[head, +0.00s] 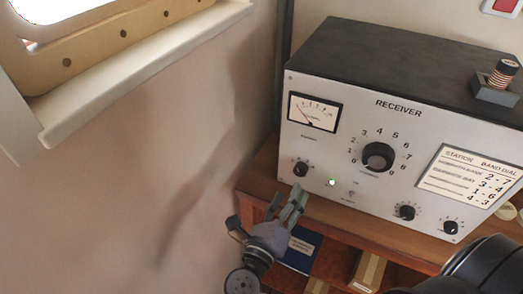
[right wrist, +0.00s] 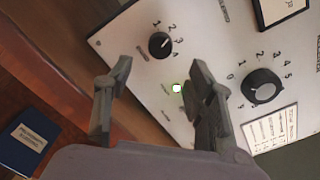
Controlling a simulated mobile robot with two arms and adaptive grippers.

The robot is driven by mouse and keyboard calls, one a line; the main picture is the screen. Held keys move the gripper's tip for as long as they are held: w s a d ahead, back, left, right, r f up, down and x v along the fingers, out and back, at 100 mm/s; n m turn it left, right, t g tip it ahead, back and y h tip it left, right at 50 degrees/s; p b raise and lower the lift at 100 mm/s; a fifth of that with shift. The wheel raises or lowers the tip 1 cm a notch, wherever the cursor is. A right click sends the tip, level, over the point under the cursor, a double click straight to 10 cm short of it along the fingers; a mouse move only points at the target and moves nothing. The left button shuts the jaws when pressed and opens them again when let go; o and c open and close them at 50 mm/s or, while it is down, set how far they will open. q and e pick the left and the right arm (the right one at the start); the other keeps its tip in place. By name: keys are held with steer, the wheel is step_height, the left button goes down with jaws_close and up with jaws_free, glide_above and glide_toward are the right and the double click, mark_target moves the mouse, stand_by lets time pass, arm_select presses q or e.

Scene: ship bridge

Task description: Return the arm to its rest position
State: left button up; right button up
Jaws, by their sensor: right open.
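My right gripper (head: 289,203) is open and empty in front of the lower left part of the receiver (head: 330,140), near the shelf edge. In the right wrist view its two fingers (right wrist: 158,75) stand apart with a gap between them, pointing at the receiver's face. A small black knob (head: 300,168) sits just above the gripper. I cannot tell whether a fingertip touches the panel. My left gripper is not in view.
The receiver stands on a wooden shelf (head: 258,186). A blue book (head: 301,250) lies below it. The large dial (head: 378,156) and a station card (head: 470,178) are on the panel. A small coil on a block (head: 495,92) sits on top. A wall and window sill (head: 140,75) are left.

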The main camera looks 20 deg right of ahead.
steer(key=w+a+f+n+t+y+b, duration=0.1)
steer(key=w+a+f+n+t+y, duration=0.25)
steer(key=f+n, duration=0.5)
steer(key=w+a+f+n+t+y+b, duration=0.1)
steer(key=a+f+n+t+y, duration=0.2)
steer(key=a+f+n+y, duration=0.45)
steer(key=s+f+n+g+y, duration=0.2)
steer(key=f+n, duration=0.4)
steer(key=f, duration=0.2)
steer(key=s+f+n+g+y, duration=0.25)
steer(key=f+n, duration=0.35)
steer(key=f, duration=0.3)
steer(key=s+d+f+n+g+b, duration=0.15)
steer(key=s+f+n+g, duration=0.4)
steer(key=s+f, duration=0.8)
steer(key=s+d+f+n+g, duration=0.2)
steer(key=s+d+f, duration=0.1)
steer(key=s, duration=0.3)
steer(key=s+d+f+n+g+h, duration=0.1)
steer(key=s+d+f+n+g, duration=0.1)
steer(key=s+d+f, duration=0.2)
steer(key=s+d+f+n+g, duration=0.2)
steer(key=s+f, duration=0.3)
steer(key=s, duration=0.3)
steer(key=shift+s+d+g+h+b, duration=0.35)
steer(key=shift+d+g, duration=0.2)
steer(key=shift+d, duration=0.2)
